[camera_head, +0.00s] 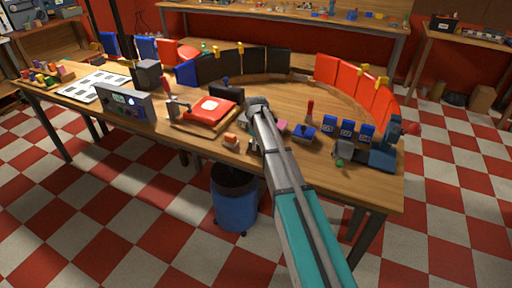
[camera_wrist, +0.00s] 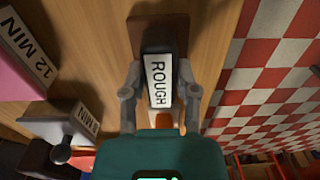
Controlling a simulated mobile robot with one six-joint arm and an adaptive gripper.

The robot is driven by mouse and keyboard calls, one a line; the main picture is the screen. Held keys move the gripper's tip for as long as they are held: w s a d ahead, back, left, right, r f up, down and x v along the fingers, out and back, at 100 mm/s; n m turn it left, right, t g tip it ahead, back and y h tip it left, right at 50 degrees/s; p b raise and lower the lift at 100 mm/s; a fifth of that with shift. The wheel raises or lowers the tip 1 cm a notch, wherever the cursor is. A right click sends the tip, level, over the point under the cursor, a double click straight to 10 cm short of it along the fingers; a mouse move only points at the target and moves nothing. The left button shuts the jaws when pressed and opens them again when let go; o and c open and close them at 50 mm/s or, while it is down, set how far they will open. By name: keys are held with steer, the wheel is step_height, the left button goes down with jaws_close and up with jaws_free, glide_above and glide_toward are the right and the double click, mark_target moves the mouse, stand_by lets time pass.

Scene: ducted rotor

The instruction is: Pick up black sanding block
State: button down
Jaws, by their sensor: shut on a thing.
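In the wrist view, a dark block with a white label reading "ROUGH" (camera_wrist: 160,80) sits between the two grey fingers of my gripper (camera_wrist: 160,95). The fingers are shut on its sides. A brown piece (camera_wrist: 157,28) shows at the block's far end, against the wood; I cannot tell whether the block touches it. In the head view, my arm reaches over the front middle of the workbench (camera_head: 65,93) and hides the fingertips and the block.
White labels reading "12 MIN" (camera_wrist: 25,45) and another "MIN" (camera_wrist: 85,121) stand left of my gripper. A red case (camera_head: 209,111) lies left of my arm. Blue pieces (camera_head: 347,130) stand to the right. A blue bin (camera_head: 235,200) stands below the front edge.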

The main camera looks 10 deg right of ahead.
step_height(320, 180, up, 3)
steer(key=p, duration=0.2)
steer(key=shift+f+p, duration=0.15)
steer(key=shift+p, duration=0.2)
steer(key=s+r+p, duration=1)
steer(key=s, duration=0.4)
steer(key=shift+a+r, duration=0.15)
steer(key=shift+a, duration=0.2)
steer(key=c, duration=1)
jaws_free()
steer(key=c, duration=1.8)
jaws_free()
